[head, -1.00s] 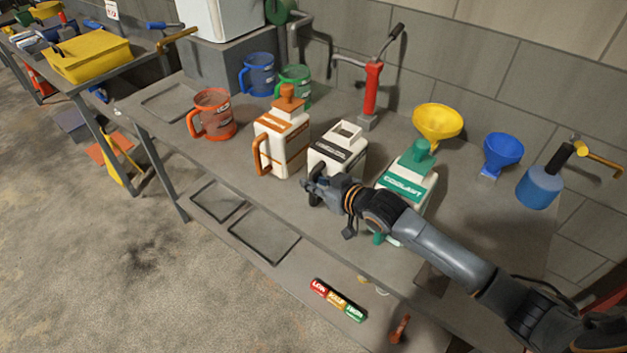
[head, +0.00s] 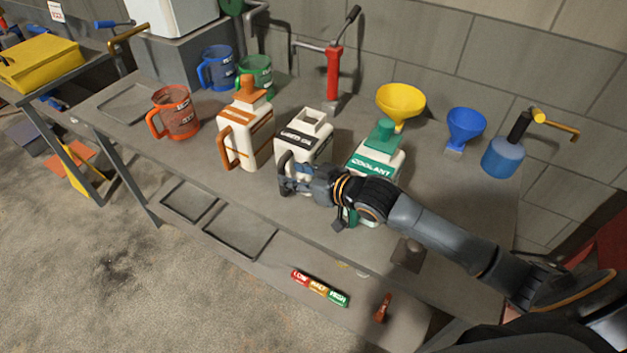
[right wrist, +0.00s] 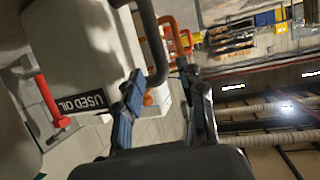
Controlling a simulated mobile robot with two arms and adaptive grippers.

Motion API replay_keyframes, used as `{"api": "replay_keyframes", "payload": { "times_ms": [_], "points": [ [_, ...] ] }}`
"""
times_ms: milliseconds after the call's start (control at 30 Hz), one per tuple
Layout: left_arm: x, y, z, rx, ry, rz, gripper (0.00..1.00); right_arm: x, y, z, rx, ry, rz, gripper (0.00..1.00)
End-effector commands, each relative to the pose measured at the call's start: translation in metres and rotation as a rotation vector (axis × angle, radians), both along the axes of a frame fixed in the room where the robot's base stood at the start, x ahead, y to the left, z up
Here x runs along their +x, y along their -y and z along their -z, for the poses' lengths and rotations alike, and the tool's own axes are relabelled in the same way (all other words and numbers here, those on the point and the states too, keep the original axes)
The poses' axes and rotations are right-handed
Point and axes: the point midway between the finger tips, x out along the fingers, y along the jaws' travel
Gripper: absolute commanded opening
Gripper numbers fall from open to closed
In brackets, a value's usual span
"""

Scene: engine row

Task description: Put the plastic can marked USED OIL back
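The white plastic can marked USED OIL (head: 300,150) stands upright on the grey bench (head: 455,210), between an orange-trimmed white can and the COOLANT can. It has a dark label band, an open-looking top and a dark handle toward the bench front. In the right wrist view its pale body (right wrist: 80,45) fills the left side. My right gripper (head: 288,178) is at the handle; in the right wrist view its fingers (right wrist: 160,72) are apart, with the lower handle (right wrist: 157,65) between them. Contact is not clear. My left gripper is out of view.
The orange-trimmed can (head: 245,130) and the green-capped COOLANT can (head: 378,152) stand close on either side. Jugs (head: 178,115), a red pump (head: 333,75), funnels (head: 400,98) and a blue oiler (head: 502,158) stand around. A lower shelf holds a LOW-HALF-HIGH strip (head: 320,288).

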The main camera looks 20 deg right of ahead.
Motion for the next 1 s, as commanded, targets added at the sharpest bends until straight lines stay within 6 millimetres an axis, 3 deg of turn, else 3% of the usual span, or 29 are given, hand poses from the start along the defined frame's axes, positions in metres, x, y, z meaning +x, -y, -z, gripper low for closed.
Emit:
{"api": "replay_keyframes", "payload": {
  "times_ms": [100,300,767,867,1000],
  "points": [
    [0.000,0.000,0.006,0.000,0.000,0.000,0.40,-0.023,0.012,-0.007,-0.002,-0.001,-0.002,0.40],
    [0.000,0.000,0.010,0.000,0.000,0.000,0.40,-0.049,0.025,-0.020,-0.002,-0.001,0.000,0.40],
    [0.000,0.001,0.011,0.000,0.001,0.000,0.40,-0.058,0.029,-0.027,0.000,0.000,-0.001,0.40],
    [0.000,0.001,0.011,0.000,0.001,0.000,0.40,-0.062,0.026,-0.022,-0.002,-0.011,0.002,0.40],
    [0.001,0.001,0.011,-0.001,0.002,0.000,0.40,-0.085,0.017,0.006,-0.040,-0.091,0.035,0.40]
  ]
}}
